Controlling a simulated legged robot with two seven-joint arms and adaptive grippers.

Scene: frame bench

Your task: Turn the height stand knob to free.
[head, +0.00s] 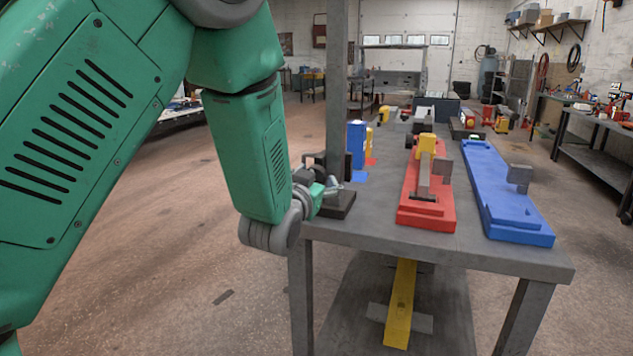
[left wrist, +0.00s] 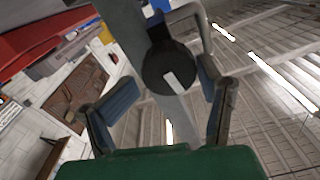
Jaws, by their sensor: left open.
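The height stand is a grey upright post (head: 336,80) on a dark base (head: 338,206) at the near left corner of the bench. In the left wrist view its knob (left wrist: 168,66) is a round black disc with a white bar mark, slightly tilted from vertical. My left gripper (head: 325,178) is beside the lower post in the head view, and the arm hides part of that area. In the left wrist view the left gripper (left wrist: 164,88) is open, with one finger on each side of the knob. Contact cannot be told. My right gripper is not in view.
On the grey bench (head: 480,255) a red fixture (head: 427,215) and a blue fixture (head: 520,228) lie right of the stand. A blue block (head: 356,143) stands just behind the post. A yellow bar (head: 400,305) shows under the bench. The floor at left is mostly clear.

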